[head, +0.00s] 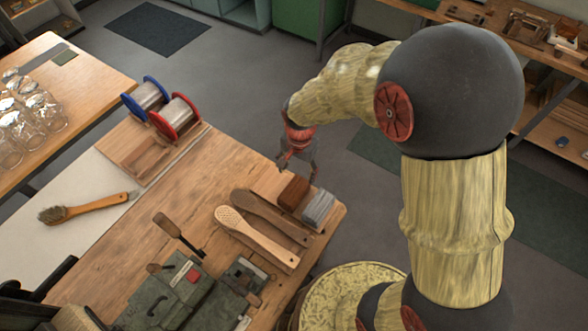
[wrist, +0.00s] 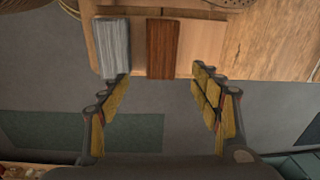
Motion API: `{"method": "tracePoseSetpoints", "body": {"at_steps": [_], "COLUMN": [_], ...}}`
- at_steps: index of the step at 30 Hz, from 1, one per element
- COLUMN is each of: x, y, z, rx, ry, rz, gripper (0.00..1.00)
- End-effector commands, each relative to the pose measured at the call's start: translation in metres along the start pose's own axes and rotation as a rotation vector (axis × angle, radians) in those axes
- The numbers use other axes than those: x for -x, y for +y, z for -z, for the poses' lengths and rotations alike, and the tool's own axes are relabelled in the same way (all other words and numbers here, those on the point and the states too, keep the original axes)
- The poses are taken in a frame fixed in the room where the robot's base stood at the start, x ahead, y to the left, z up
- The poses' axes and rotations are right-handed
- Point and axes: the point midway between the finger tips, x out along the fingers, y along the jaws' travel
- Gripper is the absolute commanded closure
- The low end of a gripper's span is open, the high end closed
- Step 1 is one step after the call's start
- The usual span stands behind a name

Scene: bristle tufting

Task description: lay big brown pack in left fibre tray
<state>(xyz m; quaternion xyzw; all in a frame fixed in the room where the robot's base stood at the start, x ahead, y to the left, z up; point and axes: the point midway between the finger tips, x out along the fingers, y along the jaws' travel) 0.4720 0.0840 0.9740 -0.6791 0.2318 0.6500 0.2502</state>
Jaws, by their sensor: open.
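A brown pack (head: 294,192) lies beside a grey pack (head: 318,209) near the right corner of the workbench. In the wrist view the brown pack (wrist: 162,48) is right of the grey pack (wrist: 114,46), both on a light wooden tray or board (wrist: 205,35). My gripper (head: 299,168) is open and empty, just behind the packs in the head view. In the wrist view its fingertips (wrist: 161,77) are spread to either side of the brown pack's line, apart from it. I cannot tell which surface is the left fibre tray.
Two wooden brush blanks (head: 255,238) lie left of the packs. Blue and red spools (head: 172,115) stand on a wooden holder at the bench's far left. A grey-green machine (head: 185,300) sits in front. A brush (head: 88,207) lies on the pale surface. Open bench lies between.

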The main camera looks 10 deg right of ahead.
Motion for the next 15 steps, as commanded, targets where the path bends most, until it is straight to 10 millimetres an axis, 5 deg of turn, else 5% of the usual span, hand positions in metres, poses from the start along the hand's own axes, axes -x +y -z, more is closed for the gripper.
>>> {"method": "tracePoseSetpoints", "body": {"at_steps": [4,15], "x": [-0.028,-0.055], "y": [-0.006,-0.007], "z": [-0.006,-0.008], "rx": [-0.062,-0.087], "ry": [-0.026,-0.031], "rz": [-0.034,-0.042], "gripper": [0.36,0.36]}}
